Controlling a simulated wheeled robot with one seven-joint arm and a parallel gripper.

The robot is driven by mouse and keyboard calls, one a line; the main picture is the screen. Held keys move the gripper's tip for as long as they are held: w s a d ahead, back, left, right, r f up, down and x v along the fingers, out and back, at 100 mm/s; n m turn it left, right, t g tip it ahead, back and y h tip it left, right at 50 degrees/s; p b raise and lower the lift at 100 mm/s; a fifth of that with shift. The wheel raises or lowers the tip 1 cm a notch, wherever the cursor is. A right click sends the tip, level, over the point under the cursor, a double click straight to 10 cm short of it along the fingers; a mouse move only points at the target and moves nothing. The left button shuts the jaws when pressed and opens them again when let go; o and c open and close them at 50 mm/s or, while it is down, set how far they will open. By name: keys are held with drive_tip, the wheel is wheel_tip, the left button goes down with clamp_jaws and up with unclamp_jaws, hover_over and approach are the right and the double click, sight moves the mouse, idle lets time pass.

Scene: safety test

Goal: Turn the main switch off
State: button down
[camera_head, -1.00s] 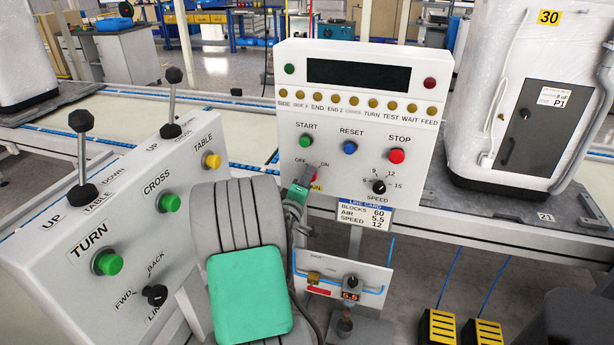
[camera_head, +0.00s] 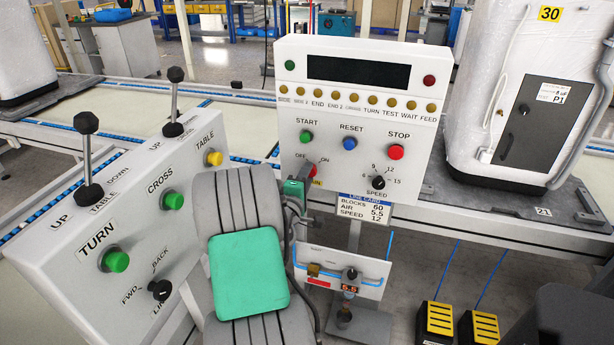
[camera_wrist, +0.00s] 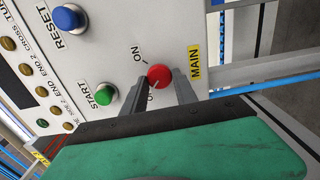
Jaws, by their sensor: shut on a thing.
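The main switch is a red round knob (camera_wrist: 160,75) beside a yellow MAIN label (camera_wrist: 195,62) in the wrist view. ON is printed beside it, and the other label is partly hidden by a finger. A faint pale mark on the knob seems to face that hidden label; I cannot tell its exact angle. My gripper (camera_wrist: 164,84) has its two grey fingers on either side of the knob, closed on it. In the head view my gripper (camera_head: 304,179) is at the lower left of the upright panel, covering part of the switch.
Green START (camera_head: 306,137), blue RESET (camera_head: 350,143) and red STOP (camera_head: 396,152) buttons sit above the switch, with a SPEED dial (camera_head: 379,182) to the right. A sloped console (camera_head: 140,225) with levers stands left of my arm. A line card (camera_head: 364,207) hangs below.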

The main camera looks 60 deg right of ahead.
drive_tip(key=c, duration=1)
unclamp_jaws()
drive_tip(key=s+a+b, duration=0.1)
drive_tip(key=a, duration=0.6)
drive_tip(key=shift+s+a, duration=0.15)
drive_tip(key=shift+a, duration=0.2)
